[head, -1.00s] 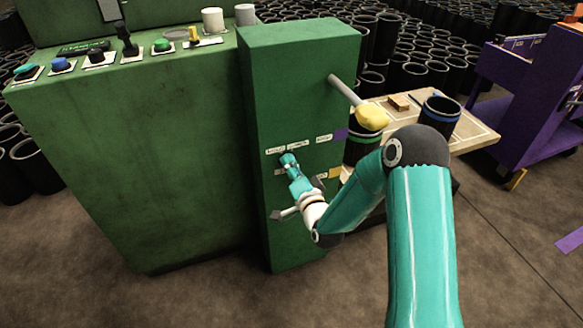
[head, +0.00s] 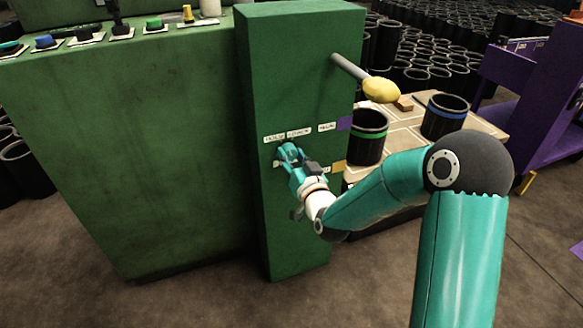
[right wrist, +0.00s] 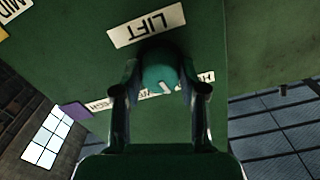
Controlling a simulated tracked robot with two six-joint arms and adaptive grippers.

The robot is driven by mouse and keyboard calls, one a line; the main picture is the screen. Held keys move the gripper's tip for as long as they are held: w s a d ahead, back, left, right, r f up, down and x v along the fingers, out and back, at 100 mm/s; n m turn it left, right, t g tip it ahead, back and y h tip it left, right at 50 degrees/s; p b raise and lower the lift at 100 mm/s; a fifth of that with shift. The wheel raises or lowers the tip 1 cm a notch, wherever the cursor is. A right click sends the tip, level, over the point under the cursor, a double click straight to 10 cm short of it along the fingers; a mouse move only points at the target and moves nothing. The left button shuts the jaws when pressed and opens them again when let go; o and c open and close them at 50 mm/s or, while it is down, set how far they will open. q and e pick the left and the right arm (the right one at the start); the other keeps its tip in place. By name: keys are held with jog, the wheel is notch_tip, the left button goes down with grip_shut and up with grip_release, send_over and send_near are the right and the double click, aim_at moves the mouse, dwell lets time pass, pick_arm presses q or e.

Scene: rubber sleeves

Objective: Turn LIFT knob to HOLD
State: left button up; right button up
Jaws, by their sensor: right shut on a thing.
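The LIFT knob (right wrist: 158,68) is a round teal-green knob with a pale notch mark on its face. It sits on the green panel just by the white LIFT label (right wrist: 147,25), which appears upside down in the right wrist view. My right gripper (right wrist: 160,92) has one finger on each side of the knob and is shut on it. In the head view my right gripper (head: 288,152) is at the front face of the green post (head: 300,80), where it mostly hides the knob. Other position labels by the knob are partly covered by the fingers, so HOLD cannot be read. My left gripper is not in view.
A lever with a yellow grip (head: 381,90) sticks out from the post's right side, above my right arm. Black sleeves with a green band (head: 368,135) and a blue band (head: 445,117) stand on a pallet to the right. A purple cart (head: 535,110) is farther right.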

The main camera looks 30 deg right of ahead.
jog(key=shift+f+n+b, duration=0.15)
jog(key=shift+n+b, duration=1.2)
jog(key=shift+n, duration=0.35)
jog(key=o, duration=1.1)
jog(key=shift+o, duration=0.2)
jog(key=v, duration=0.7)
jog(key=shift+s, duration=0.3)
